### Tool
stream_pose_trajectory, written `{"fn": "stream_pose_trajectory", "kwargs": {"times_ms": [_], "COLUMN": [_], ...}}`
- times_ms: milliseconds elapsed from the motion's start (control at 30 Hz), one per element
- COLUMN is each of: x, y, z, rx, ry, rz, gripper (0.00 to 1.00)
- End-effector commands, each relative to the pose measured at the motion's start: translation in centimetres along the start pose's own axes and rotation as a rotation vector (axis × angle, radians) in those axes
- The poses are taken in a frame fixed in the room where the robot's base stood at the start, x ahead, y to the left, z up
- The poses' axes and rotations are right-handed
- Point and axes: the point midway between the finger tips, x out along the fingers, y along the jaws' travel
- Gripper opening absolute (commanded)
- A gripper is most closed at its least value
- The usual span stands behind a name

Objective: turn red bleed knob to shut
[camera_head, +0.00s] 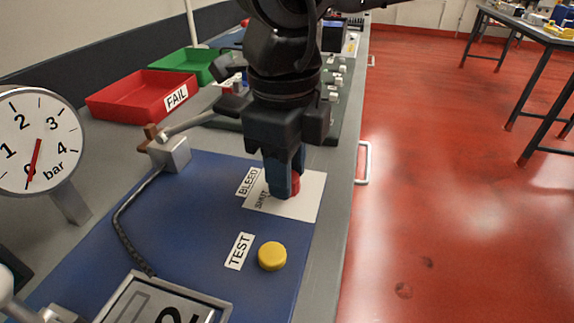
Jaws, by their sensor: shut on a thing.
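The red bleed knob (293,188) sits on a white plate (309,203) on the blue panel, beside a "BLEED" label (249,182). A "SHUT" mark (263,199) is printed on the plate left of the knob. My gripper (284,188) points down from above and is shut on the knob. Its fingers hide much of the knob, so I cannot tell which way the knob is turned.
A yellow button (272,256) by a "TEST" label (239,251) is nearer. A gauge (38,140) in bar stands left, its red needle near 0. A metal block (170,153) with a hose, a red FAIL tray (140,97) and a green tray (187,62) lie behind.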

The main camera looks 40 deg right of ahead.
Motion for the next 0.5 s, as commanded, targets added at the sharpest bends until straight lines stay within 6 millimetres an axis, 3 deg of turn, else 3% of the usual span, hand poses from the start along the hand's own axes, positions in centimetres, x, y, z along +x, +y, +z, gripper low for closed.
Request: {"fn": "stream_pose_trajectory", "kwargs": {"times_ms": [267,500], "x": [0.26,0.54], "y": [-0.04,-0.05], "z": [0.00,-0.03], "rx": [-0.052,-0.206], "ry": [-0.004,-0.013], "rz": [-0.002,-0.003], "gripper": [0.04,0.04]}}
